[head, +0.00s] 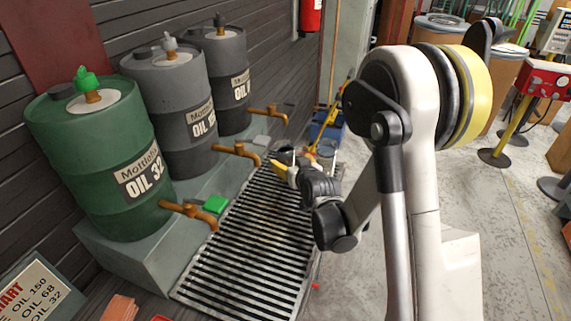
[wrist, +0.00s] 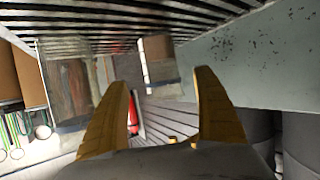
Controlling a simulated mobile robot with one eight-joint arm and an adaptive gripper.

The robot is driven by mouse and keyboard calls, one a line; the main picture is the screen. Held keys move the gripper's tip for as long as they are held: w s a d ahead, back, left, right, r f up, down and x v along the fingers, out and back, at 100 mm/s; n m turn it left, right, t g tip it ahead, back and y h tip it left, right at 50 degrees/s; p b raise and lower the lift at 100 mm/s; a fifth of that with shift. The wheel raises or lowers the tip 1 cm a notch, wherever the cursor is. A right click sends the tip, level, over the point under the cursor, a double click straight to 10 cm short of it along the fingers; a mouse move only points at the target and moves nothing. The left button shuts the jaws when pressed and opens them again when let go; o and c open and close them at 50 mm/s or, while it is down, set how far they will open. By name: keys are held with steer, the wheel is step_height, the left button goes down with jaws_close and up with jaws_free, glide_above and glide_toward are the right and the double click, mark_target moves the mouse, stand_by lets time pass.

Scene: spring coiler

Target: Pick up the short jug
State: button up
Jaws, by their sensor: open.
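A small grey metal jug (head: 285,151) stands toward the far end of the slatted grate, just beyond my fingertips in the head view. A second metal jug (head: 327,151) stands to its right. In the wrist view, which looks upside down, a shorter shiny vessel (wrist: 161,72) shows ahead between my fingers, and a taller one (wrist: 72,88) shows to the left. The shorter one seems to be the short jug. My gripper (head: 283,171) has yellow fingers and is open over the grate; its fingers (wrist: 163,105) are spread with nothing gripped.
The slatted grate (head: 235,262) is otherwise bare. Green and grey oil drums (head: 130,185) stand on a ledge at left, with orange taps (head: 237,152) jutting over the grate. A blue box (head: 326,127) lies behind the jugs. Open floor (head: 500,235) is at right.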

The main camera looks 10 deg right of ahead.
mark_target(283, 144)
steer(key=b+x, duration=0.1)
steer(key=x, duration=0.3)
steer(key=r+b+x, duration=0.1)
steer(key=x, duration=0.1)
steer(key=shift+w+a+f+b, duration=0.1)
steer(key=shift+w+f+b, duration=0.15)
steer(key=shift+w, duration=0.2)
steer(key=shift+r, duration=0.1)
steer(key=c, duration=1.4)
steer(key=shift+o, duration=0.2)
steer(key=shift+r+p, duration=0.45)
steer(key=shift+r, duration=0.15)
step_height(283, 144, up, 2)
steer(key=shift+r+p, duration=0.2)
steer(key=shift+p, duration=0.6)
steer(key=s, duration=0.5)
steer(key=s+b, duration=0.1)
steer(key=s, duration=0.5)
steer(key=s+b, duration=0.1)
steer(key=s, duration=0.5)
steer(key=shift+d+f, duration=0.15)
steer(key=shift+d, duration=0.15)
steer(key=shift+s, duration=0.5)
